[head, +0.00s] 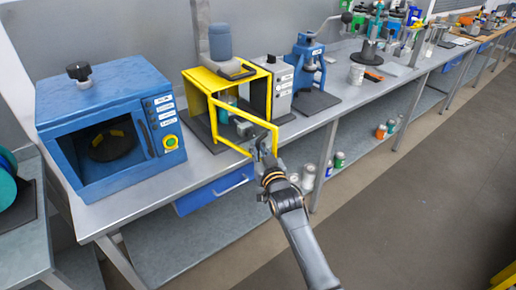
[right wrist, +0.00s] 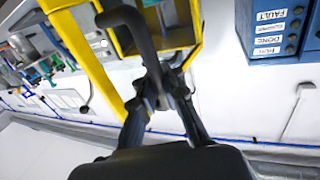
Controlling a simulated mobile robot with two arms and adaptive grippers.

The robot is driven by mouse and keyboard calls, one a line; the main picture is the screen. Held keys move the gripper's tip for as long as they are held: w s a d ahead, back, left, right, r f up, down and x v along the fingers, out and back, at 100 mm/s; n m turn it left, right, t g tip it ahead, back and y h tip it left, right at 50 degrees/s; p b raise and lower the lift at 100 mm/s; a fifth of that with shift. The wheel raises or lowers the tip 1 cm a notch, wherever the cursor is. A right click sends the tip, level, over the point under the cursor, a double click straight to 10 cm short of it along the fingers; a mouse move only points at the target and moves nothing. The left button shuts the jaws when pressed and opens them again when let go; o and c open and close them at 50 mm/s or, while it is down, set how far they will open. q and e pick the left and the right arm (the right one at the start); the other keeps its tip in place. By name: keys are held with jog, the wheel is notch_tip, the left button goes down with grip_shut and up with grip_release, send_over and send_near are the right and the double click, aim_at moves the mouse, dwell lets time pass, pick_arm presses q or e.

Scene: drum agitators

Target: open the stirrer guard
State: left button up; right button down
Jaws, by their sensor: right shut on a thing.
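The stirrer guard (head: 211,113) is a yellow frame on the bench, around a stirrer with a grey-blue motor (head: 220,42) on top. Its yellow front door frame stands angled out from the box, partly open. My right gripper (head: 261,145) is at the door's free edge, over the bench's front edge. In the right wrist view its fingers (right wrist: 163,97) are shut on a dark bent handle (right wrist: 143,42) beside a yellow bar (right wrist: 85,55). A teal vessel (head: 228,108) shows inside the guard. My left gripper is not in view.
A blue oven-like box (head: 105,130) with an open front stands left of the guard. A grey labelled unit (head: 281,88) and a blue press (head: 307,62) stand to the right. A blue drawer (head: 215,190) hangs below the bench. The floor at right is clear.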

jog(key=shift+d+f, duration=0.25)
jog(key=shift+f, duration=0.1)
jog(key=c, duration=1.5)
grip_release()
jog(key=shift+s+d, duration=0.1)
jog(key=shift+s, duration=0.05)
jog(key=shift+o, duration=0.6)
jog(key=shift+s+d+r, duration=0.1)
jog(key=shift+s+r, duration=0.05)
jog(key=shift+r, duration=0.2)
jog(key=v, duration=1.2)
jog(key=shift+c, duration=0.2)
